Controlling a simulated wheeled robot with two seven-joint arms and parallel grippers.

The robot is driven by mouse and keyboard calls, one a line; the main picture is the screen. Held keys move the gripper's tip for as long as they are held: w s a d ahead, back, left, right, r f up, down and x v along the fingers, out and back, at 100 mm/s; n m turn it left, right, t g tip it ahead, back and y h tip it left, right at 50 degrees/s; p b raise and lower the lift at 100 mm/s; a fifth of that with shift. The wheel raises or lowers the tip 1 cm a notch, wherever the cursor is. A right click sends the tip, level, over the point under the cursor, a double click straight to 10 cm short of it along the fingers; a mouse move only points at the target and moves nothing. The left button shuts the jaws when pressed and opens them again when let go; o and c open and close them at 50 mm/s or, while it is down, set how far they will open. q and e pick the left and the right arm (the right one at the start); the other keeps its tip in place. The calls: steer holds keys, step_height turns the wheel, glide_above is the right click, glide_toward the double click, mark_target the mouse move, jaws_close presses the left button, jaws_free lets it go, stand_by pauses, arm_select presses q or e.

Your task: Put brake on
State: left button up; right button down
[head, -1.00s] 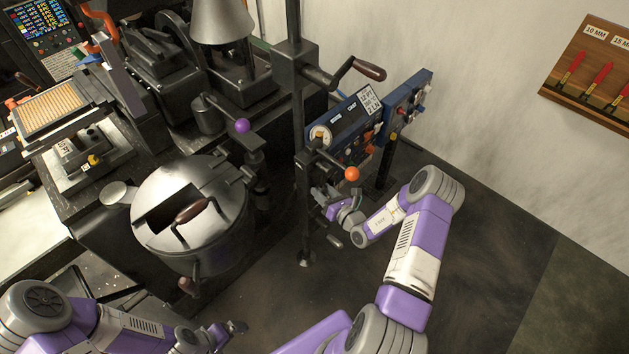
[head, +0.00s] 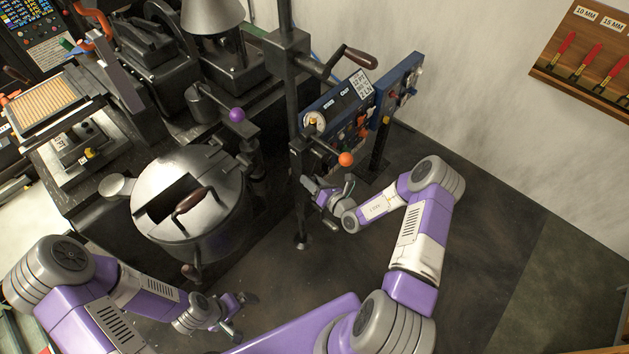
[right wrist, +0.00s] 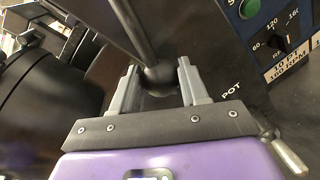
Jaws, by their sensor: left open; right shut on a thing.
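In the right wrist view, a dark lever (right wrist: 133,32) ends in a round dark knob (right wrist: 160,77). My right gripper (right wrist: 155,85) has its two grey fingers on either side of this knob and is shut on it. In the head view, my right gripper (head: 308,185) is low beside the dark upright post, below the orange ball handle (head: 345,160). The knob is too small to make out there. No label marks the lever as the brake. My left gripper (head: 240,303) is open and empty, low in front of the round metal pot (head: 222,228).
A blue control panel (head: 353,100) stands behind my right gripper; its dial (right wrist: 277,40) shows in the right wrist view. A purple ball handle (head: 237,115) is above the pot. A dark post (head: 298,222) stands left of my right gripper. Dark floor (head: 480,240) at right is clear.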

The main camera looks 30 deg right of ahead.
steer(key=c, duration=0.9)
jaws_free()
steer(key=shift+s+a, duration=0.1)
steer(key=shift+o, duration=0.2)
